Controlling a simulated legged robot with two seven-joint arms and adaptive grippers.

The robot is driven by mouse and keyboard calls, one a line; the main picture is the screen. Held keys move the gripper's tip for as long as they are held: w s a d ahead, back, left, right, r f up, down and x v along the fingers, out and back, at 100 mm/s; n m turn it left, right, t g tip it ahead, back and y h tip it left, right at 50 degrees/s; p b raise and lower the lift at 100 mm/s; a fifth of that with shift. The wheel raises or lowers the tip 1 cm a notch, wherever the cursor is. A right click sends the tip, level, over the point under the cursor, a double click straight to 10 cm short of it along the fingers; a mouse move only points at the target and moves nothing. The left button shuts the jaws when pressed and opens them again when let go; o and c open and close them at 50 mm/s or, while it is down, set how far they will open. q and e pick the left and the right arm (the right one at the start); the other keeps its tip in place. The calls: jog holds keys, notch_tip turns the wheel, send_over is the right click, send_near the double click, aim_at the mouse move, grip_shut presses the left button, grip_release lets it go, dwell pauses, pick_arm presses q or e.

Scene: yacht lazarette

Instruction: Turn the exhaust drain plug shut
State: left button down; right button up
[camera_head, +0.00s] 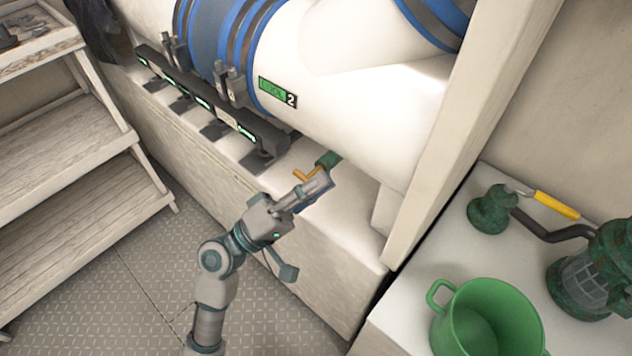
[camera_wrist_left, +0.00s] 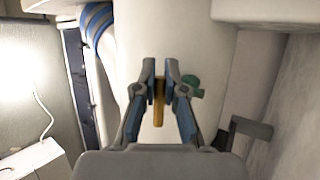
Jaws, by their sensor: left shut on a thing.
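The exhaust drain plug shows as a green fitting (camera_head: 328,160) under the white exhaust pipe (camera_head: 345,75), with a brass handle (camera_head: 302,175). My left gripper (camera_head: 317,184) reaches up to it from below and partly covers it. In the left wrist view the brass handle (camera_wrist_left: 159,105) stands between the two fingers of my left gripper (camera_wrist_left: 159,82), which are shut on it. The green fitting (camera_wrist_left: 193,87) shows just right of the fingers. My right gripper is in neither view.
A black rail with green lights (camera_head: 205,100) runs beside the pipe at upper left. A pale post (camera_head: 470,130) stands to the right. Beyond it are a green pot (camera_head: 487,320) and a green strainer (camera_head: 590,270). Wooden steps (camera_head: 75,150) stand at left; the floor is clear.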

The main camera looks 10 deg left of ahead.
pick_arm(q)
jog(key=shift+f, duration=0.4)
jog(key=c, duration=1.2)
grip_release()
jog(key=shift+w+d, duration=0.1)
jog(key=shift+r, duration=0.1)
jog(key=shift+r, duration=0.1)
jog(key=v, duration=1.2)
